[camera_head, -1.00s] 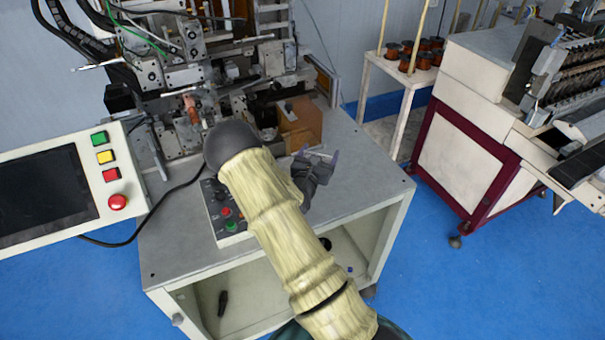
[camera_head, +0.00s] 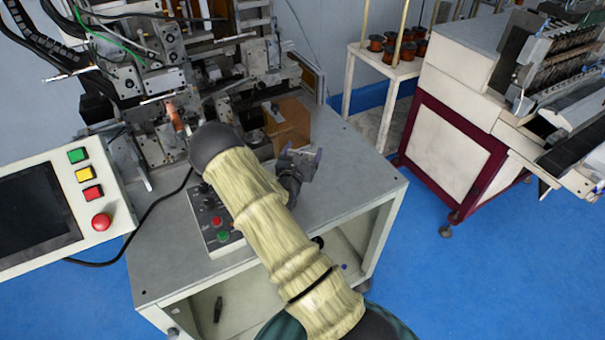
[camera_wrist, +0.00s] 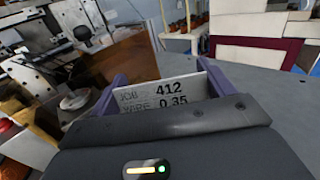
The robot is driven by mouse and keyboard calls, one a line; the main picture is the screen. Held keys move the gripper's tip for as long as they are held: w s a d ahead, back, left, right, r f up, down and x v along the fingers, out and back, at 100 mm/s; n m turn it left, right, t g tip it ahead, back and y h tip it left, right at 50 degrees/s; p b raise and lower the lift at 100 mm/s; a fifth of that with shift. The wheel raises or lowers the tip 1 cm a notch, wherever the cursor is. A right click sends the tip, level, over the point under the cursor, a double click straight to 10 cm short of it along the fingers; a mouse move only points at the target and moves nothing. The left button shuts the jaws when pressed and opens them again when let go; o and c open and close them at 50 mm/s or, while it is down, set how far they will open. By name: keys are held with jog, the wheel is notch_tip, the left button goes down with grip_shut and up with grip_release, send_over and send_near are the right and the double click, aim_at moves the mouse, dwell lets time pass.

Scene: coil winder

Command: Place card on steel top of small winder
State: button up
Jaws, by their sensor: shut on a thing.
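The card (camera_wrist: 165,92) is white with dark print, "JOB 412" and "WIRE 0.35", and shows in the wrist view between the two purple fingers. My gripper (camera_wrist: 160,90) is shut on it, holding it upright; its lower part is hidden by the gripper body. In the head view my gripper (camera_head: 301,154) is over the right part of the small winder's grey steel top (camera_head: 345,160), and the card is too small to make out clearly. I cannot tell whether the card touches the top.
A brown box-like part (camera_head: 289,124) stands at the back of the top, close behind my gripper. The winder mechanism (camera_head: 150,75) fills the back left. A control box (camera_head: 212,215) lies left of my arm. Bare steel shows right of my gripper.

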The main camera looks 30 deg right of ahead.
jog(key=shift+f+p, duration=0.4)
jog(key=shift+f, duration=1.35)
notch_tip(320, 180, down, 4)
jog(key=shift+w+f+p, duration=0.1)
jog(key=shift+p, duration=0.6)
jog(key=shift+a, duration=0.1)
jog(key=shift+f, duration=0.15)
jog(key=o, duration=0.9)
